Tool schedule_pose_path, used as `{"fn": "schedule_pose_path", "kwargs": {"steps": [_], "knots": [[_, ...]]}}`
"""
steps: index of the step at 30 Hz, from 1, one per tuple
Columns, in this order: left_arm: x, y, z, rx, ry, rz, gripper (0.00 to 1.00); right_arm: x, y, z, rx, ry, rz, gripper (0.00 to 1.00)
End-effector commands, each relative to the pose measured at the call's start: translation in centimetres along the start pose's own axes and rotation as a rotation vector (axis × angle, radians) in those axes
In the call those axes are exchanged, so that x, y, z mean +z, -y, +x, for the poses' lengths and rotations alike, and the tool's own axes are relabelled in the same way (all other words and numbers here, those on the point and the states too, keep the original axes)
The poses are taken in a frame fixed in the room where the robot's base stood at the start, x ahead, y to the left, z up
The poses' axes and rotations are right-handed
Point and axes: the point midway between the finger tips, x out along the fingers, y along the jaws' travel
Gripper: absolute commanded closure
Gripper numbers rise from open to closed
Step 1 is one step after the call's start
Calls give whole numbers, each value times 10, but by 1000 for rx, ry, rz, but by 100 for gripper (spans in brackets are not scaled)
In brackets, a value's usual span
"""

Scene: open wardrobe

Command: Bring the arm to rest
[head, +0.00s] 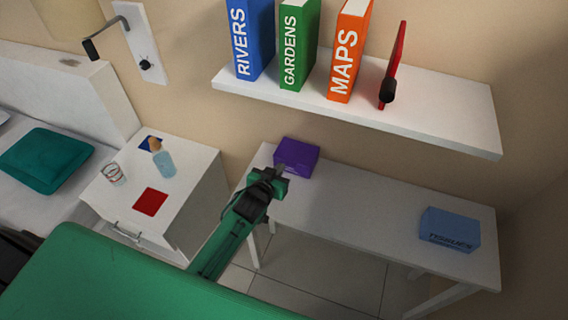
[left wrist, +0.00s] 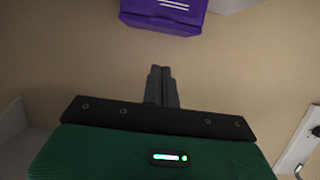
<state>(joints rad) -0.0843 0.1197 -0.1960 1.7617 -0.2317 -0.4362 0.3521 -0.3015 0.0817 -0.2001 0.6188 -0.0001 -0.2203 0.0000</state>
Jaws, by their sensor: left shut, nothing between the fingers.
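My left arm comes in from the bottom left of the head view, green with a dark gripper (head: 277,174). The gripper shows in front of the left end of a white desk, beside a purple box (head: 297,157). In the left wrist view the two fingers (left wrist: 161,72) are together with nothing between them. The purple box (left wrist: 165,12) shows beyond the fingertips there, apart from them. My right gripper is in neither view.
A white shelf (head: 440,118) above holds blue, green and orange books and a red object (head: 394,65). A tissue box (head: 449,230) sits on the desk's (head: 350,212) right. The nightstand (head: 188,187) at left bears a bottle (head: 162,160), a glass (head: 114,174) and a red square (head: 150,202).

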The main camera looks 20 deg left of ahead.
Motion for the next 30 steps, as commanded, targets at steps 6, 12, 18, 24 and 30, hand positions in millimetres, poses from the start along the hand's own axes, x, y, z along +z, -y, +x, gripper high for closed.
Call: {"fn": "schedule_pose_path", "kwargs": {"steps": [6,12,18,24,30], "knots": [[4,0,-31,0,0,1,100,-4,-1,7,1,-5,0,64],[3,0,-41,0,0,1,100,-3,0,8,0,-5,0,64],[9,2,-51,-10,38,2,100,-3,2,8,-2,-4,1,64],[40,8,-106,-45,269,13,100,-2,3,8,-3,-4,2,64],[70,9,-183,-39,549,39,100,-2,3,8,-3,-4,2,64]]}}
